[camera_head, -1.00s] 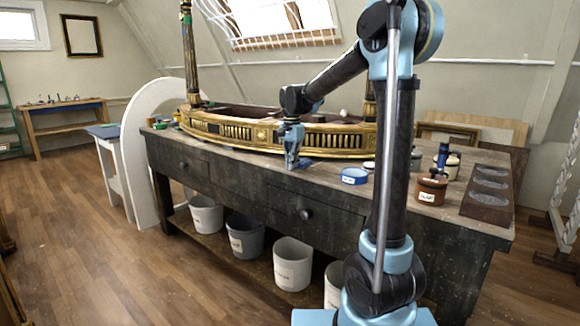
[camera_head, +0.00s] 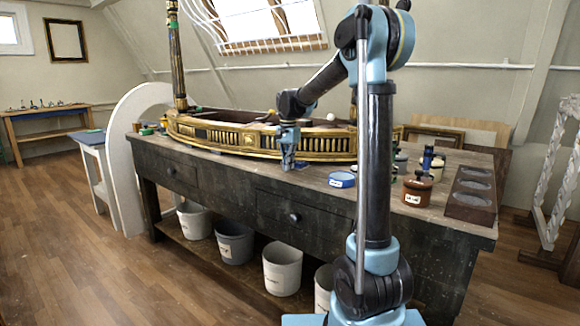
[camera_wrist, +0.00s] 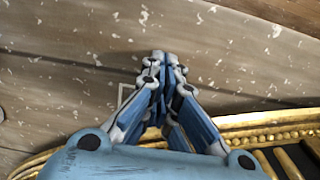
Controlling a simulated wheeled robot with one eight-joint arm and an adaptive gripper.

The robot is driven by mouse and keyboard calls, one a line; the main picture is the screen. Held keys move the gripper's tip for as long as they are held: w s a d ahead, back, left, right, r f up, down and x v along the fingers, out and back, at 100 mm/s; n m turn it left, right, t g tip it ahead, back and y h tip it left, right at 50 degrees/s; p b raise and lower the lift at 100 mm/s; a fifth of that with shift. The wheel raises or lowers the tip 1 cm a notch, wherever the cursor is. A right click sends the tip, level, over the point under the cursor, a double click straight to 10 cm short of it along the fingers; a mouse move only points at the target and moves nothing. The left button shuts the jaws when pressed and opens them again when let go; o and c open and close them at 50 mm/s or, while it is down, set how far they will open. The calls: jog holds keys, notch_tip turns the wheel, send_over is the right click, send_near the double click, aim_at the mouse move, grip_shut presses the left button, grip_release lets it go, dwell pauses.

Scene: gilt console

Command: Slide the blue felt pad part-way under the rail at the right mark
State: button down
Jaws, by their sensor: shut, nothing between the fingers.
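The gilt rail (camera_head: 250,137) is the curved gold front of the console on the bench. It also shows along the bottom right of the wrist view (camera_wrist: 270,133). My gripper (camera_head: 288,167) points down just in front of the rail, close to the bench top. In the wrist view its fingertips (camera_wrist: 158,60) are together with nothing held. A small blue patch (camera_head: 302,165) beside the fingertips may be the felt pad; it is mostly hidden and its edges are unclear. A pale outline (camera_wrist: 124,96) on the wood, left of the fingers, may be a mark.
A blue-banded tin (camera_head: 342,180), a brown jar (camera_head: 417,190) and other small pots stand right of my gripper. A dark tray with oval hollows (camera_head: 471,195) lies at the bench's right end. The bench top (camera_head: 265,172) in front of the rail is mostly clear.

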jog(key=shift+s+a+r, duration=0.15)
jog(key=shift+s+a, duration=0.35)
jog(key=shift+s, duration=0.05)
jog(key=shift+s+a+r, duration=0.15)
jog(key=shift+s+a, duration=0.3)
jog(key=shift+s, duration=0.1)
notch_tip(320, 180, up, 9)
jog(key=s+d+f+n, duration=0.2)
jog(key=s+d, duration=0.6)
jog(key=s, duration=0.2)
jog(key=s+d+f+n+t, duration=0.1)
jog(key=s+d+f+n, duration=0.2)
jog(key=s+f, duration=0.8)
jog(key=s+d+f+n+t, duration=0.1)
jog(key=s+d+f+n, duration=0.2)
jog(key=s+d+f, duration=0.4)
jog(key=s+f, duration=0.4)
jog(key=s, duration=0.4)
jog(key=shift+d, duration=0.35)
jog(key=shift+s+f, duration=0.1)
